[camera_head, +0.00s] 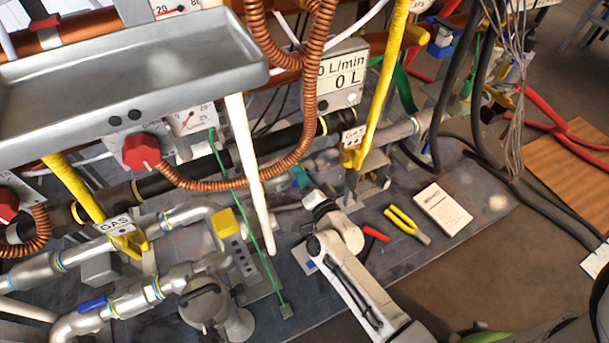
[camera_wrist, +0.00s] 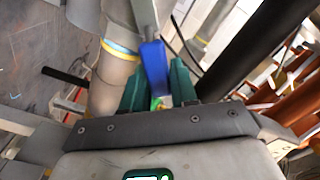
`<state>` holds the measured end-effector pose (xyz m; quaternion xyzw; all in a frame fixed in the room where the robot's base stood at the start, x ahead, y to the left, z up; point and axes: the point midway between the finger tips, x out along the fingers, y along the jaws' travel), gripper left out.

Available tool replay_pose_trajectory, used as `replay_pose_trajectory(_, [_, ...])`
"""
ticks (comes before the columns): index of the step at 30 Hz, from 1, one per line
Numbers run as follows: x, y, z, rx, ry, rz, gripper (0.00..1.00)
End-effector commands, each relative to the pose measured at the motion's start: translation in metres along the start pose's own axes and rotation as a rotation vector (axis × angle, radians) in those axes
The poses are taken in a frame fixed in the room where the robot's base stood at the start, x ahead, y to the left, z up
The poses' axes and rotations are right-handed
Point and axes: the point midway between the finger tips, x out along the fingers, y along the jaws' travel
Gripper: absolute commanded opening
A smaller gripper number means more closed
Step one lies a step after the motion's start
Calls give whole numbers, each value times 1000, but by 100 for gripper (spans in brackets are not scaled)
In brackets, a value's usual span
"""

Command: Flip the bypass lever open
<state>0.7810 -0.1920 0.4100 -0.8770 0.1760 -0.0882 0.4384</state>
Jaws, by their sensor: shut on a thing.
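A blue lever (camera_wrist: 153,62) stands between the two teal fingers of my gripper (camera_wrist: 157,84) in the wrist view. The gripper is shut on it near its end. The lever sits beside a silver pipe (camera_wrist: 116,66) with a yellow and blue band. In the head view my gripper (camera_head: 302,177) shows as small teal fingers among the pipes at the middle. The lever it holds is hidden there. I cannot read a label on this lever.
Another blue lever (camera_head: 92,303) is on a lower-left pipe. A green rod (camera_head: 245,215) and a white pipe (camera_head: 250,170) stand left of my gripper. A copper coiled hose (camera_head: 308,95) hangs above. Pliers (camera_head: 407,225) and a white box (camera_head: 442,208) lie right.

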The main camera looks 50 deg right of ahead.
Motion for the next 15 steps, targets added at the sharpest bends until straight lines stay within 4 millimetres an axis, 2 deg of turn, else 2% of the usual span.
replay_pose_trajectory(1, [0,1,0,-2,0,2,0])
replay_pose_trajectory(2, [0,1,0,-2,0,2,31])
replay_pose_trajectory(3, [0,1,0,-2,0,2,34])
replay_pose_trajectory(8, [0,1,0,-2,0,1,49])
replay_pose_trajectory(15, [-1,0,0,-2,0,1,49])
